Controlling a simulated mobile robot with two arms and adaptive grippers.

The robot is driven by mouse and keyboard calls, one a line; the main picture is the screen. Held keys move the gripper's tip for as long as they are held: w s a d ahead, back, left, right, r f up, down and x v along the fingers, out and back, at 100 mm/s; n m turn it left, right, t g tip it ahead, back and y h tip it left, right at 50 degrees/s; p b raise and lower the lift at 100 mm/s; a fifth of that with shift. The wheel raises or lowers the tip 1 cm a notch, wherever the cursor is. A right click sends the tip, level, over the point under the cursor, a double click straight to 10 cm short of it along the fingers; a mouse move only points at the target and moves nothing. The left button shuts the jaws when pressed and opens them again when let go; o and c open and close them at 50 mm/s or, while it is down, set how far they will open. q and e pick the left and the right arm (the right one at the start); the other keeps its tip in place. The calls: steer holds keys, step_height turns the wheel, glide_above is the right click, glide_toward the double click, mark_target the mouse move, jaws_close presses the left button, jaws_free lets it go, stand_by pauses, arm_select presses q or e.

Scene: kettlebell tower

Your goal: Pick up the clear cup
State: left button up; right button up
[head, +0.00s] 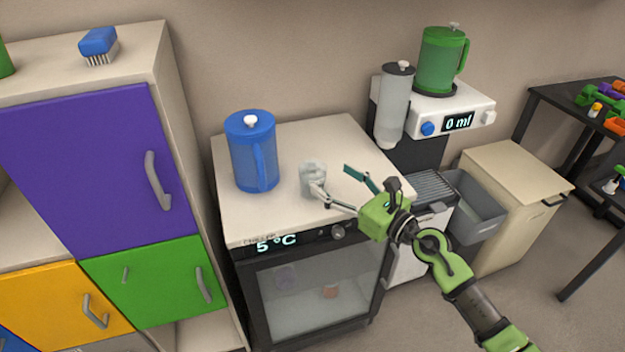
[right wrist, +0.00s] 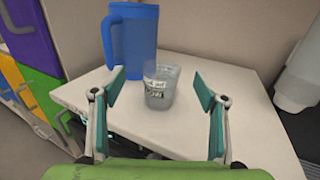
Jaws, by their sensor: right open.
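The clear cup (head: 313,178) stands upright on the white top of the small fridge, right of the blue pitcher. It also shows in the right wrist view (right wrist: 160,88), with dark print on its side. My right gripper (head: 333,179) is open, its fingers reaching over the fridge top toward the cup. In the right wrist view the two teal fingertips (right wrist: 165,98) are wide apart, and the cup stands between and slightly beyond them, touching neither. My left gripper is not in view.
The blue pitcher (head: 252,152) stands close to the cup's left. The fridge top (head: 300,138) is otherwise clear. A dispenser (head: 440,108) with a green pitcher (head: 440,62) stands to the right. A purple-doored cabinet (head: 85,170) rises at left.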

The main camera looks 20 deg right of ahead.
mark_target(304, 163)
steer(key=x, duration=0.3)
steer(key=shift+w, duration=0.1)
steer(key=w, duration=0.1)
steer(key=w+a+f, duration=0.1)
steer(key=w, duration=0.1)
steer(key=w+a, duration=0.1)
steer(key=w, duration=0.1)
steer(key=shift+f, duration=0.25)
steer(key=c, duration=1)
